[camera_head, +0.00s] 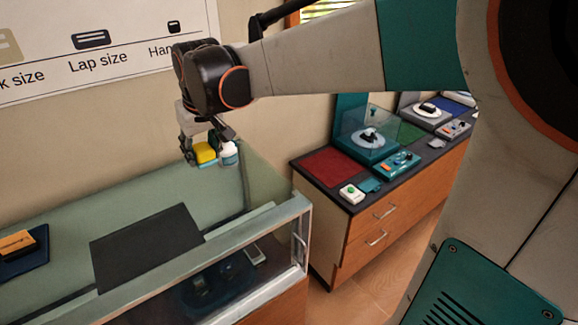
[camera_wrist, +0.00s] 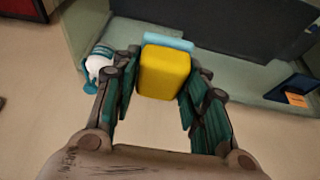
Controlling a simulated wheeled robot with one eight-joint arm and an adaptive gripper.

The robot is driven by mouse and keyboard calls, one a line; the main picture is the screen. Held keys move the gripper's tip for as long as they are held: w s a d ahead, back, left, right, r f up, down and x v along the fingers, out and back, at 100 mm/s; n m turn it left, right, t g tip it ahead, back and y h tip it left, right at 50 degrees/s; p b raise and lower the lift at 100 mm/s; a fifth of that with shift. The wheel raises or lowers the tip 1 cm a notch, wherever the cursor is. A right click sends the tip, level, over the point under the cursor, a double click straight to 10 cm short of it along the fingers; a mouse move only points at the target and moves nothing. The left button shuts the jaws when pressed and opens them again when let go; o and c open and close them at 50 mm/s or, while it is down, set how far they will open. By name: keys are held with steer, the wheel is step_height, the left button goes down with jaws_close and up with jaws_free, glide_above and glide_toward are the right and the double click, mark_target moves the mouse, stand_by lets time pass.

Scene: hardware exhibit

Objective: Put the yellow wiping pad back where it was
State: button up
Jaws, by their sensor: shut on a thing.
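The yellow wiping pad (camera_head: 205,152) is between the fingers of my gripper (camera_head: 203,160), over the far right end of the glass display case (camera_head: 60,218). In the wrist view the pad (camera_wrist: 165,75) is a rounded yellow block with a light blue layer along its far edge. The two fingers of my gripper (camera_wrist: 163,60) press on its sides. A small white bottle with teal parts (camera_head: 228,152) is just right of the pad in the head view. In the wrist view the bottle (camera_wrist: 98,65) is beside the left finger; I cannot tell whether they touch.
A dark mat (camera_head: 145,245) lies on the case. A dark blue tray (camera_head: 25,262) with an orange block (camera_head: 17,243) is at the far left. A wooden cabinet (camera_head: 350,245) stands to the right, with a turntable (camera_head: 370,138) and a white button box (camera_head: 351,194) on it.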

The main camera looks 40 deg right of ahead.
mark_target(215, 213)
step_height(215, 213, down, 20)
steer(key=b, duration=0.4)
steer(key=shift+r, duration=0.25)
steer(key=shift+f, duration=0.1)
steer(key=o, duration=0.8)
steer(key=shift+c, duration=0.2)
steer(key=shift+o, duration=1.3)
